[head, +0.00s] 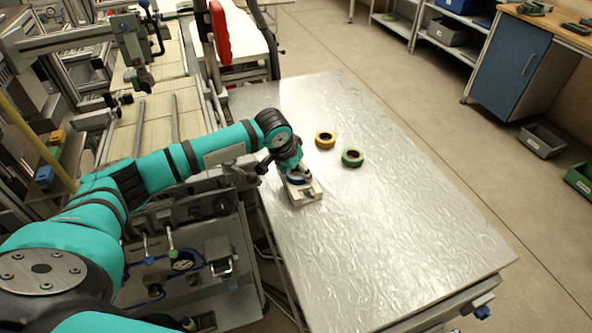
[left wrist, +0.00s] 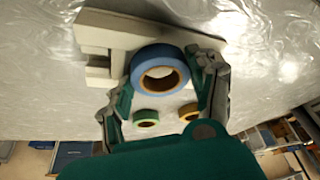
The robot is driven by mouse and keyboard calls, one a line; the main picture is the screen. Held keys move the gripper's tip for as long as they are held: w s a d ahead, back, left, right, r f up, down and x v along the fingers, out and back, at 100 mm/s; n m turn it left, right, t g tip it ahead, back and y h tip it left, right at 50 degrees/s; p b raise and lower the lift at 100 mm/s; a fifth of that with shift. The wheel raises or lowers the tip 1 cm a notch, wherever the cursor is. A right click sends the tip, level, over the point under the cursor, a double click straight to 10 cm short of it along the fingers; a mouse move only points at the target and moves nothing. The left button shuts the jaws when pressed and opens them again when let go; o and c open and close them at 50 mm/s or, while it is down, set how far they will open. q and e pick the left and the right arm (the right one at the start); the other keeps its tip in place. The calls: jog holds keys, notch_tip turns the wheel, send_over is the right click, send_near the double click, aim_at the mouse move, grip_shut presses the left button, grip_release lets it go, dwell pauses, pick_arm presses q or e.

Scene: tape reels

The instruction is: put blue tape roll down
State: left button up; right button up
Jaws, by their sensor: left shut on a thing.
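The blue tape roll (left wrist: 160,54) is held between the fingers of my left gripper (left wrist: 163,80) in the left wrist view. In the head view, my left gripper (head: 297,172) points down over a cream-white holder (head: 306,195) on the metal table, and a bit of the blue roll (head: 292,181) shows under it. The holder (left wrist: 100,36) also shows behind the roll in the left wrist view. I cannot tell whether the roll touches the holder. My right gripper is not in view.
A yellow tape roll (head: 325,146) and a green tape roll (head: 351,164) lie on the metal table (head: 400,230), right of the holder. The table's front and right areas are clear. Machine frames and conveyors stand along the left. A blue cabinet (head: 508,65) stands far right.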

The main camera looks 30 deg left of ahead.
pick_arm(q)
jog(key=shift+s+f, duration=0.15)
jog(key=shift+f, duration=0.35)
jog(key=o, duration=1.1)
jog(key=shift+r, duration=0.15)
jog(key=v, duration=1.2)
jog(key=shift+d, duration=0.1)
